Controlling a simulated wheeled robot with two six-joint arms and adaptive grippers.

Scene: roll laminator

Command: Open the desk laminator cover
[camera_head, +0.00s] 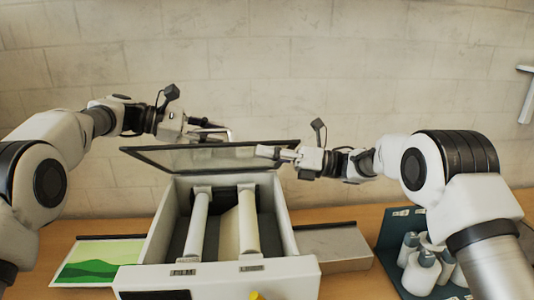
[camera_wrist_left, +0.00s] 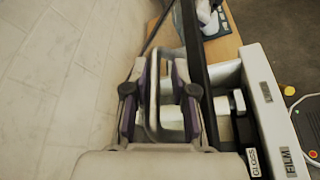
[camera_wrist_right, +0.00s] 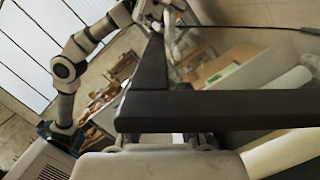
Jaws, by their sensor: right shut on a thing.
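The laminator (camera_head: 297,268) stands on the table with its cover (camera_head: 190,157) raised, a dark-framed clear panel tilted up at the back. Its two rollers (camera_head: 245,222) show inside. My left gripper (camera_head: 208,131) is at the cover's upper edge; in the left wrist view its fingers (camera_wrist_left: 158,100) are apart, with a metal handle loop (camera_wrist_left: 151,95) between them. My right gripper (camera_head: 275,152) is shut on the cover's frame near its right side. In the right wrist view the black frame (camera_wrist_right: 220,109) hides most of the fingers.
A green picture sheet (camera_head: 100,260) lies left of the laminator. A grey box (camera_head: 335,246) stands to its right, then a dark tray (camera_head: 390,232) with several white bottles (camera_head: 422,272). A pale brick wall (camera_head: 260,80) is behind.

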